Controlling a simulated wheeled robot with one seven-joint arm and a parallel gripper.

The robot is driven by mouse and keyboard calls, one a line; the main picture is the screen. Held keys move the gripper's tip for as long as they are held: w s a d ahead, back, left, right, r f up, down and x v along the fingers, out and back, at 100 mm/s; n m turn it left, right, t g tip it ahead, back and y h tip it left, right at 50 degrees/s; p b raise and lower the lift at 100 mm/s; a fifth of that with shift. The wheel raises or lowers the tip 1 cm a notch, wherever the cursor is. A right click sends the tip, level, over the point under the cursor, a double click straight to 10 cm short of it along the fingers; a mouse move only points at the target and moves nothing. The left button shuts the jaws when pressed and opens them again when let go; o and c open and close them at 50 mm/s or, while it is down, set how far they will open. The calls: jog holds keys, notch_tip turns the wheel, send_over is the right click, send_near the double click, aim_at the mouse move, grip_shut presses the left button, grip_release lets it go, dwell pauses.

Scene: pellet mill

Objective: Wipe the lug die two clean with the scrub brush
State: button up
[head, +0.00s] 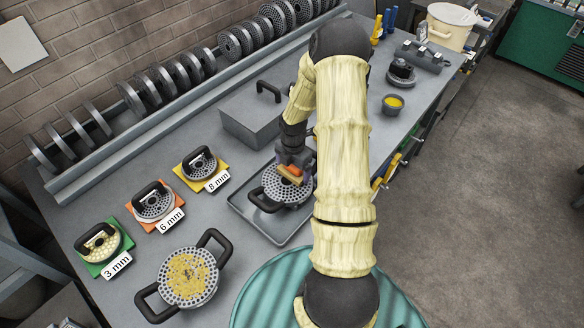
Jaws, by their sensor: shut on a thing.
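A round perforated grey die (272,183) with black lug handles lies in a shallow grey tray (270,230). A second perforated die (188,277) with two black lug handles lies at the front left, with yellowish crumbs over its holes. No label shows which is lug die two. My gripper (290,163) is over the die in the tray, shut on the scrub brush (290,173), a small orange-brown block. The brush is at or just above that die's face; contact and bristles cannot be made out. My arm hides part of the tray's right side.
Three smaller handled dies stand on coloured plates marked 3 mm (101,247), 6 mm (153,204) and 8 mm (201,165). A grey handled box (250,122) is behind the tray. A rack of discs (152,88) lines the wall. A teal round lid (265,290) is in front.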

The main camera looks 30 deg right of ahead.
aim_at(291, 187)
jog(key=shift+s+d, duration=0.2)
jog(key=shift+s, duration=0.5)
jog(key=shift+s+d, duration=0.2)
jog(key=shift+s, duration=0.5)
jog(key=shift+s+a+b, duration=0.2)
jog(key=shift+a+b, duration=0.05)
jog(key=shift+a, duration=0.45)
jog(key=shift+s+a+b, duration=0.25)
jog(key=shift+a+b, duration=0.05)
jog(key=shift+a, duration=0.35)
jog(key=shift+s+a+b, duration=0.2)
jog(key=shift+a+b, duration=0.05)
jog(key=shift+a, duration=0.45)
jog(key=shift+d, duration=0.15)
